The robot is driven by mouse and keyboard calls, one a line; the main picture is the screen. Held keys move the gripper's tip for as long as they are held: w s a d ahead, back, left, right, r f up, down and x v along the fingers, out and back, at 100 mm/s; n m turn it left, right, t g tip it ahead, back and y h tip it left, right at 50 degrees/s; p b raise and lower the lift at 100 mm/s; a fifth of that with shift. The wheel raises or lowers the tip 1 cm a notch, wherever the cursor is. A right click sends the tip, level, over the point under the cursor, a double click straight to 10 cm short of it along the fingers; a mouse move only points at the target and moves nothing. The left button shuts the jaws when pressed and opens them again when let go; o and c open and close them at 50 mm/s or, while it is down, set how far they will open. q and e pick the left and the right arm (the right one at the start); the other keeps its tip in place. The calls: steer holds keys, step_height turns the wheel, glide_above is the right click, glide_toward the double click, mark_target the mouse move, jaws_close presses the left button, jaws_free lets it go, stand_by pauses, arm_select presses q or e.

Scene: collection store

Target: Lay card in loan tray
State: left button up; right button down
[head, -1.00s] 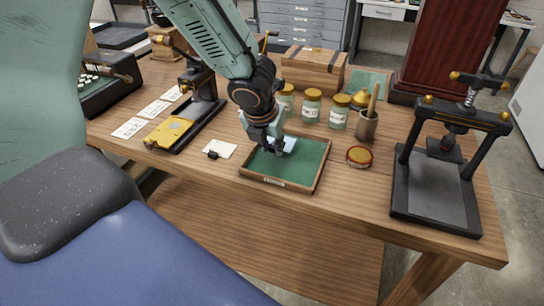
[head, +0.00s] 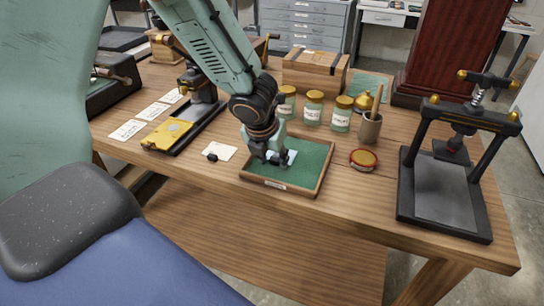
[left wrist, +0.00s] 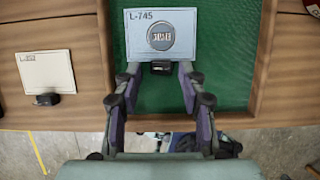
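The loan tray (head: 322,180) is a wooden-rimmed tray with a green lining near the table's front edge. A pale blue card (head: 291,157) is over its lining, partly hidden by my left gripper (head: 272,160) in the head view. In the left wrist view, the card (left wrist: 161,20) reads L-745, has a round grey emblem, and has a black clip (left wrist: 161,67) at its near edge. It appears to lie flat on the lining. My left gripper's fingers (left wrist: 157,83) are apart on either side of the clip, with gaps showing. My right gripper is not in view.
A white card with a black clip (head: 220,151) lies just left of the tray. Several jars (head: 313,108) stand behind it. A red-rimmed tin (head: 363,159) and a black press (head: 446,190) are to the right. Bare table lies between tin and press.

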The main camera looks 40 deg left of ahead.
arm_select(q)
steer(key=shift+d+r, duration=0.1)
steer(key=shift+d, duration=0.05)
steer(key=shift+r, duration=0.2)
steer(key=a+p+v, duration=0.1)
steer(key=p+v, duration=0.5)
steer(key=v, duration=0.6)
steer(key=s+d+f+n+g+h, duration=0.2)
steer(key=s+d+f+n, duration=0.4)
steer(key=s+f+n, duration=0.25)
steer(key=s+d+f+n+g+h, duration=0.2)
steer(key=s+d+f+n, duration=0.5)
steer(key=f+n, duration=0.25)
steer(key=s+a+f+n+y, duration=0.3)
steer(key=s+f+n, duration=0.4)
steer(key=n, duration=0.9)
steer(key=s, duration=0.3)
steer(key=shift+s+f, duration=0.25)
steer(key=shift+s, duration=0.15)
